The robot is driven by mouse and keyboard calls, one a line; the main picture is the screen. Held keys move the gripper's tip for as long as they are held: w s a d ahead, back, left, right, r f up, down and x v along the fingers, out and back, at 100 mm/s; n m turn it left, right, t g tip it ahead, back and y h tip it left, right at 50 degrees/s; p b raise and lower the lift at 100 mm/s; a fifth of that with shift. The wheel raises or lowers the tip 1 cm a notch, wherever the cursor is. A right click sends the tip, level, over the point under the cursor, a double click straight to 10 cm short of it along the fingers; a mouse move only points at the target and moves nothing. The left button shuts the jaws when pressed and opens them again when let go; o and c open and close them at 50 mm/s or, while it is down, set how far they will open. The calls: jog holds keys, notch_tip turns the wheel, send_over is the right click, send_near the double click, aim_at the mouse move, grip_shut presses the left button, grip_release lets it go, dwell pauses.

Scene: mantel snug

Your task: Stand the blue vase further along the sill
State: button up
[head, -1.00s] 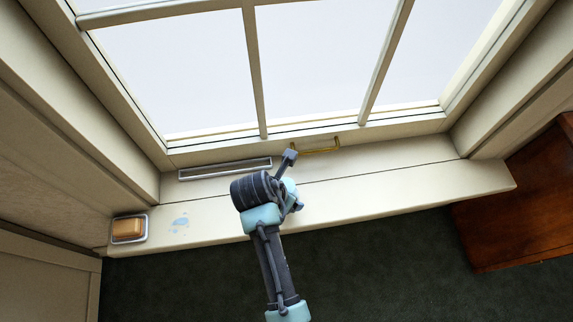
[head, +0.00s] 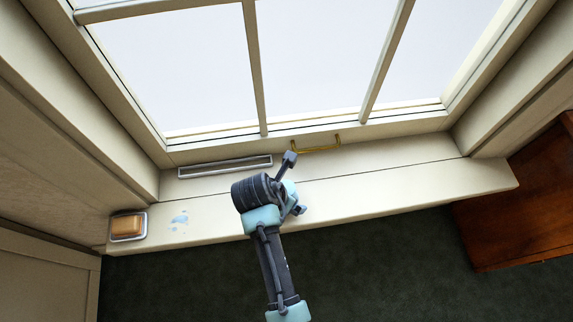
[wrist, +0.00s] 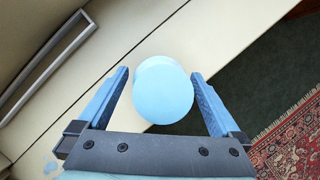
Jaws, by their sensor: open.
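The blue vase (wrist: 163,92) shows in the wrist view as a pale blue rounded shape between my gripper's two fingers. A narrow gap shows on either side of it, and I cannot tell whether either finger touches it. My gripper (wrist: 160,76) is open around the vase. In the head view my gripper (head: 295,185) is over the middle of the sill (head: 400,190). There my own arm hides most or all of the vase, and I cannot tell its pale blue from my wrist parts.
A metal-framed vent (head: 225,167) and a brass handle (head: 316,147) lie along the window side. An orange block in a dish (head: 129,227) and blue wet-looking spots (head: 180,219) are at the sill's left. The sill's right part is bare. A wooden cabinet (head: 520,210) stands at right.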

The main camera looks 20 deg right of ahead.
jog(key=p+v, duration=0.4)
jog(key=v, duration=0.7)
jog(key=shift+a+r, duration=0.15)
jog(key=shift+r, duration=0.1)
